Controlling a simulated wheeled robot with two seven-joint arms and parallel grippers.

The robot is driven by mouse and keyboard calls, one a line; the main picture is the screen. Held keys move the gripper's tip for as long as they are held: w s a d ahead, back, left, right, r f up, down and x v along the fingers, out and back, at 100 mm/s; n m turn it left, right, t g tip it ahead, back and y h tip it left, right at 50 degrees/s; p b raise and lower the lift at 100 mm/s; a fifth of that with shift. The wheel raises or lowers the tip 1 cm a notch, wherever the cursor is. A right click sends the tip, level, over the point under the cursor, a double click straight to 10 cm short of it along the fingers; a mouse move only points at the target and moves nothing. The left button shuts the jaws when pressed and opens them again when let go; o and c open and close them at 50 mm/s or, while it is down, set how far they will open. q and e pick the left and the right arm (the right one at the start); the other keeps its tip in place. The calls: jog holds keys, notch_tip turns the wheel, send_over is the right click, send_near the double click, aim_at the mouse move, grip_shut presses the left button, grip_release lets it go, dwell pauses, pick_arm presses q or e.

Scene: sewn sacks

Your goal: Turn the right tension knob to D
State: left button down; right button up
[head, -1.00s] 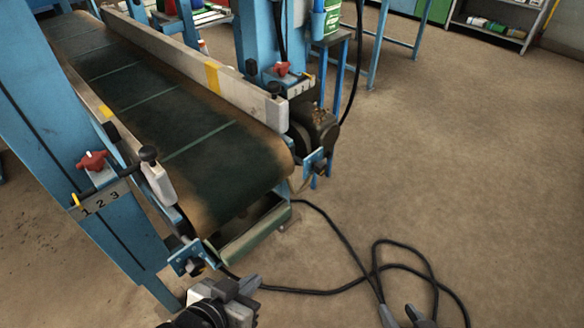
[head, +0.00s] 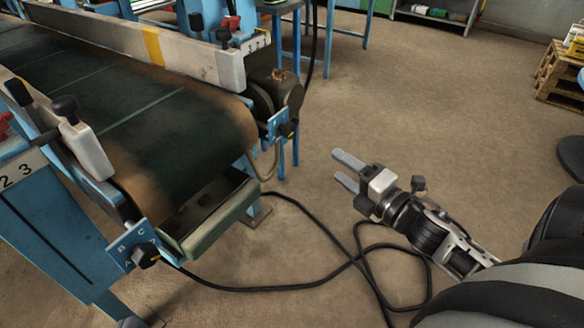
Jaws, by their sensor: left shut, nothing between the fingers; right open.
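The right-hand tension knob (head: 286,129) is a small dark knob on a blue plate (head: 274,125) at the conveyor's far front corner. Its lettering and setting are too small to read. The other tension knob (head: 146,256) is black, on a blue plate marked A, B and C (head: 122,246) at the near corner. My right gripper (head: 348,171) is open and empty, pointing up-left, below and to the right of the right-hand knob and apart from it.
The conveyor belt (head: 170,130) ends between the two knob plates, above a green tray (head: 212,222). A black cable (head: 300,287) loops across the floor under my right gripper. A wooden pallet stack (head: 563,75) stands far right. Floor right of the conveyor is open.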

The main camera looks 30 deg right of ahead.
jog(key=w+d+f+n+y+b, duration=0.2)
jog(key=d+n+y+b, duration=0.4)
jog(key=n, duration=0.9)
jog(key=n+g+h+b, duration=0.1)
jog(key=n+b, duration=0.3)
send_near(293, 133)
jog(key=x, duration=0.7)
jog(key=shift+r, duration=0.15)
pick_arm(q)
jog(key=shift+d+f+n+t+h, duration=0.15)
jog(key=shift+d+f+t+h, duration=0.2)
jog(key=shift+d+f+h, duration=0.45)
jog(key=shift+d+f+n+t+h, duration=0.15)
jog(key=shift+d+f+t+h, duration=0.35)
jog(key=shift+f, duration=0.5)
pick_arm(e)
jog(key=shift+x, duration=0.8)
jog(key=c, duration=1)
